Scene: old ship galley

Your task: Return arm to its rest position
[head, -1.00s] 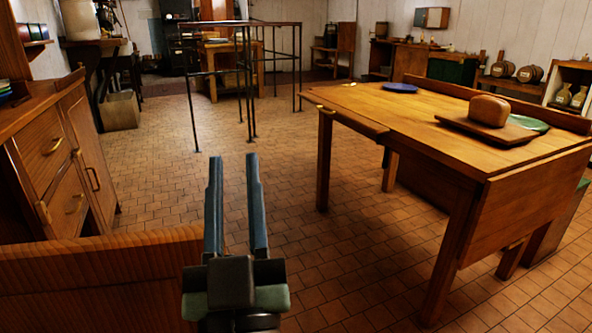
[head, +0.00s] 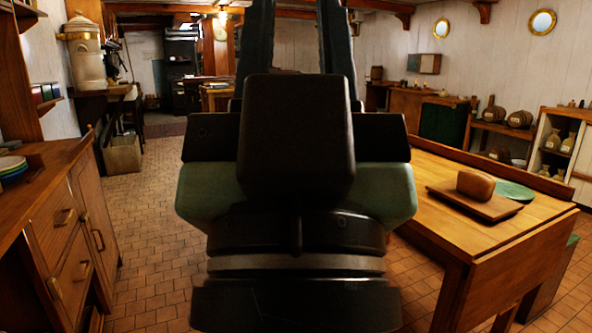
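My gripper (head: 297,30) fills the middle of the head view, close to the camera and seen from behind. Its two dark fingers point up and away, side by side with a clear gap between them. Their tips are cut off by the top edge, and nothing shows between the visible parts. The black and green gripper body hides the floor and part of the table behind it.
A wooden table (head: 450,228) stands at the right, with a bread loaf (head: 475,185) on a board and a green plate (head: 516,191). A wooden cabinet (head: 62,240) with drawers stands at the left. Tiled floor (head: 150,220) is open between cabinet and gripper.

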